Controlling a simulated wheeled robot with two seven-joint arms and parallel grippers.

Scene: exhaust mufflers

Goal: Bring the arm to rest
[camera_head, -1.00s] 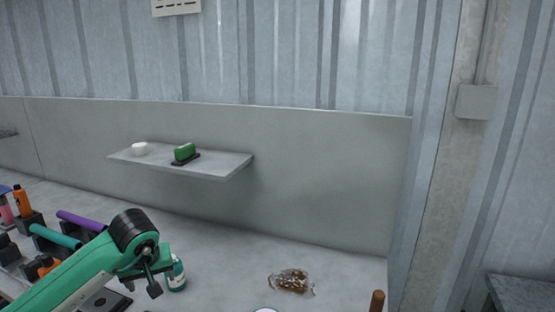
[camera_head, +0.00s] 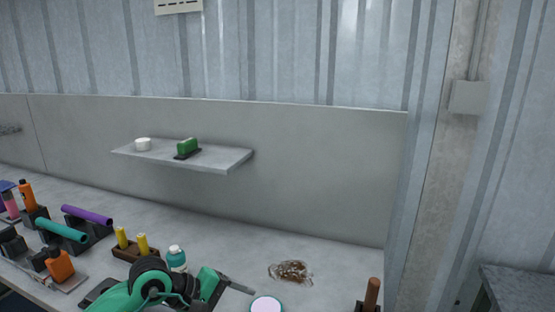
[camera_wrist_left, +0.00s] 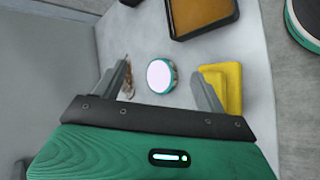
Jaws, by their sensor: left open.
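My left arm comes in low from the left in the head view, its green links bent over the workbench (camera_head: 330,258). My left gripper (camera_wrist_left: 162,78) is open and empty in the left wrist view, with its two grey fingers well apart. In the head view a grey finger of it (camera_head: 240,286) points right, low over the bench. A round thing with a pale top and teal rim (camera_wrist_left: 160,76) shows beyond the gap between the fingers. It also shows at the head view's bottom edge (camera_head: 266,304). My right gripper is in neither view.
A clear crumpled packet with brown contents (camera_head: 290,271) lies right of the arm. A teal bottle (camera_head: 176,257) and a tray with yellow pieces (camera_head: 130,254) stand close behind it. Coloured tubes on black holders (camera_head: 85,214) are at left. A wall shelf (camera_head: 215,159) hangs behind.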

